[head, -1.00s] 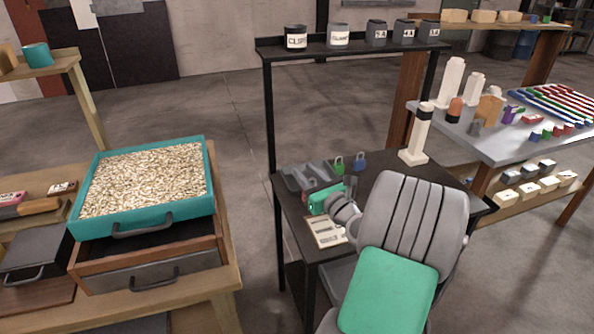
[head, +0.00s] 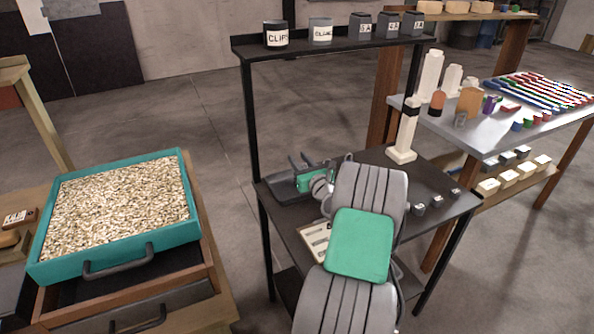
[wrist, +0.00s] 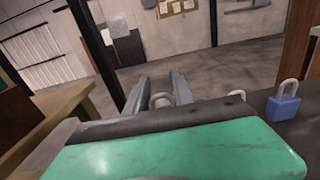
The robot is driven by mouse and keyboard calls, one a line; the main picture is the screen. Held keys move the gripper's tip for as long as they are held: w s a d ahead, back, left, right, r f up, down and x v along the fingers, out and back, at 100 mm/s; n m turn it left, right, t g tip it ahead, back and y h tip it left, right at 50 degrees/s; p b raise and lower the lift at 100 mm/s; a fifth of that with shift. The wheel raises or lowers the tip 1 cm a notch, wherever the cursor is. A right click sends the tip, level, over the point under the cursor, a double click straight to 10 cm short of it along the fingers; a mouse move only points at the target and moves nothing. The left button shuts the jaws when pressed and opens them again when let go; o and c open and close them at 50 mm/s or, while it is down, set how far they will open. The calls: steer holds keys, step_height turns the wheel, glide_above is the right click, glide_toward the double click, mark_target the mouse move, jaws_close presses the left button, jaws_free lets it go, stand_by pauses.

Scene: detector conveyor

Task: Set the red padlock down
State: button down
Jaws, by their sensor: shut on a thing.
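My gripper (head: 300,161) is at the back left of the dark table, over or beside a dark grey tray (head: 268,192). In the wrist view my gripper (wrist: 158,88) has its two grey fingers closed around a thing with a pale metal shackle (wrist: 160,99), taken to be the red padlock. Its body is hidden behind the green gripper housing, so no red shows. I cannot tell whether it touches a surface. A blue padlock (wrist: 284,108) stands upright to the right, apart from the fingers.
A black shelf with labelled bins (head: 321,31) runs above the table's back edge. A white post with a black band (head: 405,135) stands at the table's back right. Small grey blocks (head: 437,201) lie at the right. A teal bin of pellets (head: 118,255) is at the left.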

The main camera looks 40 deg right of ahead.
steer(key=shift+w+a+f, duration=0.1)
steer(key=shift+w+f, duration=0.15)
steer(key=shift+f, duration=0.8)
steer(key=shift+w+f, duration=0.25)
steer(key=shift+f, duration=0.75)
steer(key=shift+f, duration=0.1)
steer(key=c, duration=1.1)
jaws_free()
steer(key=shift+s, duration=0.2)
steer(key=b+v, duration=0.1)
steer(key=v, duration=1)
steer(key=shift+s+a, duration=0.1)
steer(key=shift+s, duration=0.25)
